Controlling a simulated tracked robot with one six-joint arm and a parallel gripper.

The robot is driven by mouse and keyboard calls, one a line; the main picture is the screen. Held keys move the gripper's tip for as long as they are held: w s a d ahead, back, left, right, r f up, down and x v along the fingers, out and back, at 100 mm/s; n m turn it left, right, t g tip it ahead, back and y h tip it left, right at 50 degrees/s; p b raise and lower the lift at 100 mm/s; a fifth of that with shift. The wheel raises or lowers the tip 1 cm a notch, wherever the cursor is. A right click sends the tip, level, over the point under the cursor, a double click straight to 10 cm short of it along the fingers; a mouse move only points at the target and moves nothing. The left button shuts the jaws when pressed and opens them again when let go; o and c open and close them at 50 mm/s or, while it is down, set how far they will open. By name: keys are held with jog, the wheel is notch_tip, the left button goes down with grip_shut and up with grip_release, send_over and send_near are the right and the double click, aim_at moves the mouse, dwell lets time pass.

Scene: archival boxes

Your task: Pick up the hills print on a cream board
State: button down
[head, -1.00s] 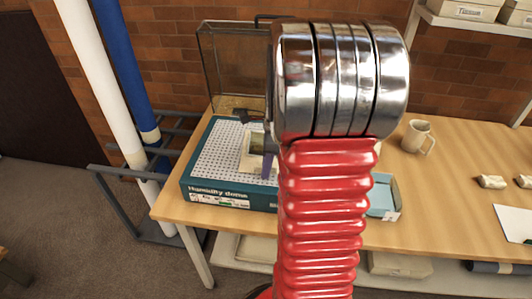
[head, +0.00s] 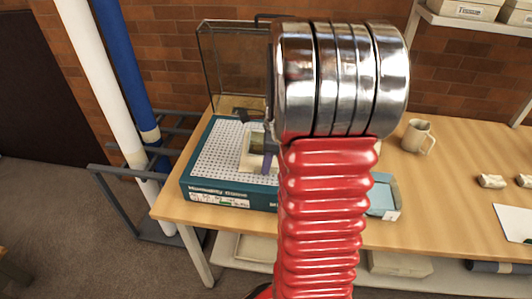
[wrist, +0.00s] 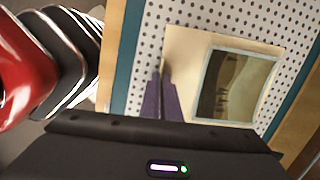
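The hills print (wrist: 235,85) is a small dark picture with brown and green tones, mounted on a cream board (wrist: 183,60). In the head view the board (head: 248,160) lies over a white perforated surface on top of a teal box, partly hidden by my arm. My gripper (wrist: 162,76) has two slim purple fingers. They are nearly together, with the board's left edge between their tips. In the head view one purple finger (head: 267,163) shows at the board's right side. The lower part of the board is hidden by the gripper body in the wrist view.
The teal humidity dome box (head: 230,198) sits at the table's left end, with an open clear cover (head: 232,65) behind it. A light blue tray (head: 383,195), a mug (head: 418,136) and small pale blocks (head: 491,181) stand to the right. White and blue poles rise at left.

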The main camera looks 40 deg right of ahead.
notch_tip(320, 180, up, 10)
dwell(0.7)
dwell(0.5)
